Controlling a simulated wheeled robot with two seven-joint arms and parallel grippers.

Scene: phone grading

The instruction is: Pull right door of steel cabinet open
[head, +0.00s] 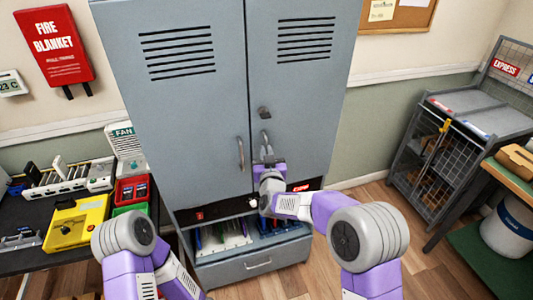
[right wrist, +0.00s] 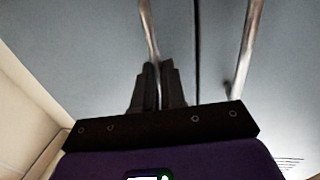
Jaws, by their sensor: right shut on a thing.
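The steel cabinet has a grey left door (head: 185,110) and a grey right door (head: 300,90), both with louvre slots. The doors look closed, with a thin dark seam between them. My right gripper (head: 267,160) is at the lower part of the right door's upright bar handle (head: 265,138). In the right wrist view my right gripper (right wrist: 157,84) is shut on this handle (right wrist: 149,35), which passes between the fingers. The left door's handle (head: 240,153) is just to the left, free; it also shows in the right wrist view (right wrist: 245,45). My left gripper is out of view.
A lock (head: 264,113) sits above the right handle. Below the doors is an open drawer (head: 258,264) holding items. A bench with a yellow case (head: 77,223) stands at left. A wire cage cart (head: 435,165) stands at right, with open floor between it and the cabinet.

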